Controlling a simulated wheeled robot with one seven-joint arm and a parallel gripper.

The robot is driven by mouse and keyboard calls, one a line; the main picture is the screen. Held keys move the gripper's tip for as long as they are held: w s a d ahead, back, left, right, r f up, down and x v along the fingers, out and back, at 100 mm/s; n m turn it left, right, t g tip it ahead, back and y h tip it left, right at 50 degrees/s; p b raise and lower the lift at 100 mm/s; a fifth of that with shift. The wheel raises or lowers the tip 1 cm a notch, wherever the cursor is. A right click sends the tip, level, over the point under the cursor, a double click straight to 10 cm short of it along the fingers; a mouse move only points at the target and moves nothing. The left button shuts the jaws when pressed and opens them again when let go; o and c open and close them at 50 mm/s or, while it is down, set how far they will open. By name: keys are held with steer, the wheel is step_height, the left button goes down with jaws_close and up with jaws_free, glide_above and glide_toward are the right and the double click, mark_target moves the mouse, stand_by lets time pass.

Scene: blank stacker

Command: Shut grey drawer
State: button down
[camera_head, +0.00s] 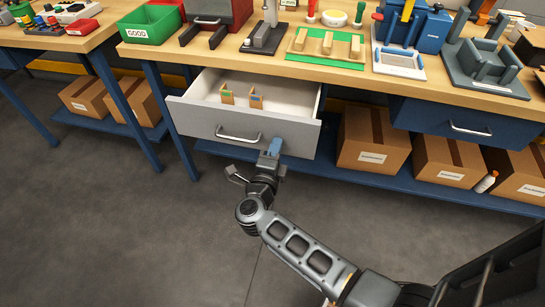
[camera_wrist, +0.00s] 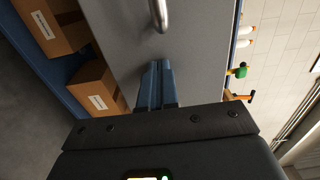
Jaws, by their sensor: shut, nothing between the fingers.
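The grey drawer (camera_head: 208,120) under the wooden workbench stands pulled out, with its white inside showing. Two small wooden pieces with coloured marks (camera_head: 227,94) stand in it. Its curved metal handle (camera_head: 238,137) is on the front face and also shows at the top of the wrist view (camera_wrist: 158,14). My gripper (camera_head: 275,146) is shut and empty, its blue fingers at the right part of the drawer front, right of the handle. In the wrist view the fingers (camera_wrist: 156,78) lie against or just before the grey front; I cannot tell if they touch.
A blue drawer (camera_head: 470,124) at the right is shut. Cardboard boxes (camera_head: 372,142) stand on the blue lower shelf (camera_head: 320,172). Fixtures and a green bin (camera_head: 150,24) stand on the bench top (camera_head: 180,52). The grey floor (camera_head: 120,230) in front is clear.

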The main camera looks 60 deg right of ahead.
mark_target(291, 110)
steer(key=b+x, duration=0.3)
steer(key=x, duration=1.6)
steer(key=shift+d+f, duration=0.1)
steer(key=shift+f, duration=0.1)
steer(key=shift+w+d+r, duration=0.1)
steer(key=shift+w+d, duration=0.1)
steer(key=shift+d, duration=0.45)
steer(key=shift+d+r, duration=0.15)
